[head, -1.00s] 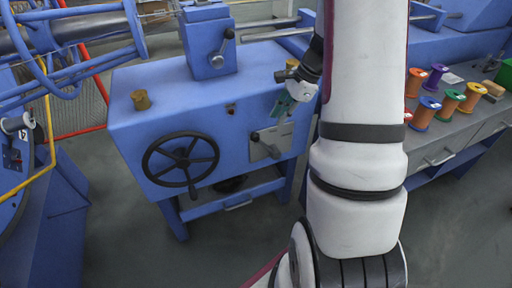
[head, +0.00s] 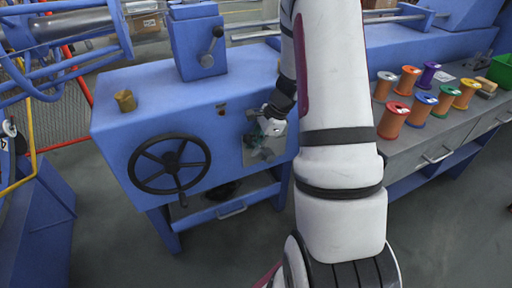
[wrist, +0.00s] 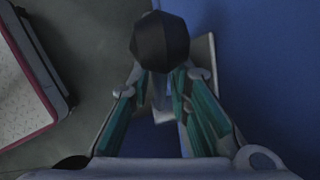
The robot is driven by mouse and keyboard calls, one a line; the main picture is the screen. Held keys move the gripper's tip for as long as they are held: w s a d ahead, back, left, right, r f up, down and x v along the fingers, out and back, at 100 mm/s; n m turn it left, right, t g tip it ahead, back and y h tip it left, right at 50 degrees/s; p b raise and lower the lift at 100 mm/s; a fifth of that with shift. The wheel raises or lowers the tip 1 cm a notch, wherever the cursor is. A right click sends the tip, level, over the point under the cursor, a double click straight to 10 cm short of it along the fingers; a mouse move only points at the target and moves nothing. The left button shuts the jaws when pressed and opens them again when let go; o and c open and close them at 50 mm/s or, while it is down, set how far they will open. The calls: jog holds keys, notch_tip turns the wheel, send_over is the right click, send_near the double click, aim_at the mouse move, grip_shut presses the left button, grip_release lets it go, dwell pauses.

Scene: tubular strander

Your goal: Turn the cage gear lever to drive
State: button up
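The cage gear lever shows its black knob (wrist: 160,42) in the wrist view, at the ends of my gripper's fingers. A pale bar is visible in the gap between the fingers; I cannot tell whether it is the lever's shaft. The lever's grey plate (head: 251,157) is on the front of the blue cabinet, right of the handwheel. My gripper (wrist: 161,78) has its two green-padded fingers apart, with the knob overlapping their tips. Contact is unclear. In the head view my gripper (head: 267,142) is in front of the plate and hides the lever.
A black handwheel (head: 169,163) is left of the plate on the blue cabinet (head: 120,130). A grey bench (head: 400,158) with several coloured spools stands at the right.

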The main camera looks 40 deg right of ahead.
aim_at(269, 154)
grip_shut()
jog(key=shift+d, duration=0.15)
jog(key=shift+s+d+r+t+y+p, duration=0.2)
jog(key=shift+d+r+t+y, duration=0.1)
jog(key=shift+d+y, duration=0.3)
jog(key=shift+s+d+r+t+y+p, duration=0.15)
jog(key=shift+d+r+t+y, duration=0.2)
jog(key=shift+y, duration=0.45)
jog(key=shift+s+d+r+m+t+y+p, duration=0.1)
jog(key=shift+s+d+m+t+y+p, duration=0.1)
jog(key=shift+d+y, duration=0.5)
jog(key=shift+s+d+r+m+t+y+p, duration=0.1)
jog(key=shift+d+t+y+p, duration=0.1)
jog(key=shift+d+y, duration=0.45)
jog(key=shift+a, duration=0.15)
